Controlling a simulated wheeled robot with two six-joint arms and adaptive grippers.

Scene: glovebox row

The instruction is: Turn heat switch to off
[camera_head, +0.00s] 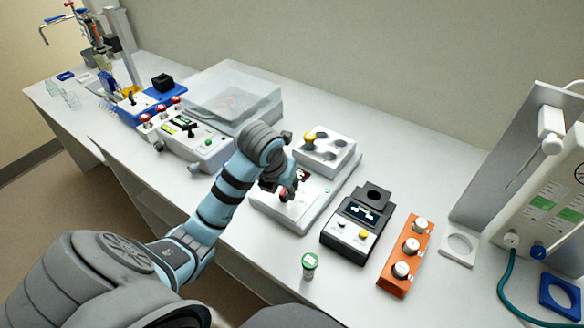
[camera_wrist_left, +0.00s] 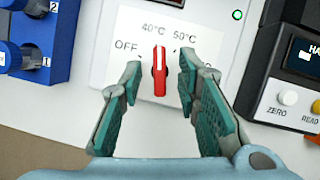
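The heat switch (camera_wrist_left: 160,72) is a red knob with a pale line on a white panel (camera_wrist_left: 115,75). It stands about upright in the left wrist view, pointing near the 40°C mark, with OFF to its left and 50°C to its right. A further label at right is mostly hidden by a finger. My left gripper (camera_wrist_left: 160,82) is open, its fingers on either side of the knob with gaps showing. In the head view my left gripper (camera_head: 287,188) is over the white heater unit (camera_head: 262,206) and partly hides the knob. My right gripper is not in view.
A dark meter (camera_head: 357,226) with ZERO and READ buttons stands right of the heater. Beyond it is an orange block (camera_head: 402,253) with white-capped vials. A green-capped vial (camera_head: 309,264) stands near the front edge. A clear-lidded box (camera_head: 233,94) is behind left.

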